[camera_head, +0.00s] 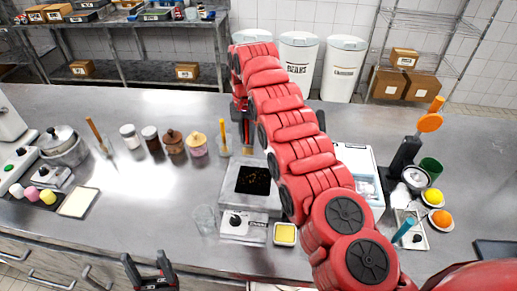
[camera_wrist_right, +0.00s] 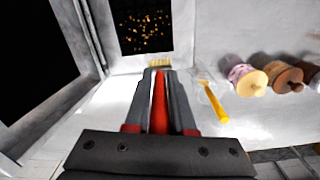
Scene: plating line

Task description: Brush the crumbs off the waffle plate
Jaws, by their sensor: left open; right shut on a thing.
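The waffle plate (camera_head: 254,180) is a dark square on a grey metal appliance at the table's middle, with golden crumbs (camera_wrist_right: 145,25) scattered over it. My right gripper (camera_head: 245,138) reaches over to the far side of the plate. In the right wrist view it is shut on a brush with a red handle (camera_wrist_right: 160,100) and pale bristles (camera_wrist_right: 160,63), which point at the plate's near edge in that view. I cannot tell whether the bristles touch it. My left gripper (camera_head: 146,264) is open and empty at the bottom, in front of the table edge.
A glass with a yellow-handled tool (camera_head: 223,138) and several jars (camera_head: 174,142) stand left of my right gripper. An empty glass (camera_head: 205,219) and a small yellow-filled dish (camera_head: 285,234) stand near the appliance. A white machine (camera_head: 359,160) is partly behind my right arm.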

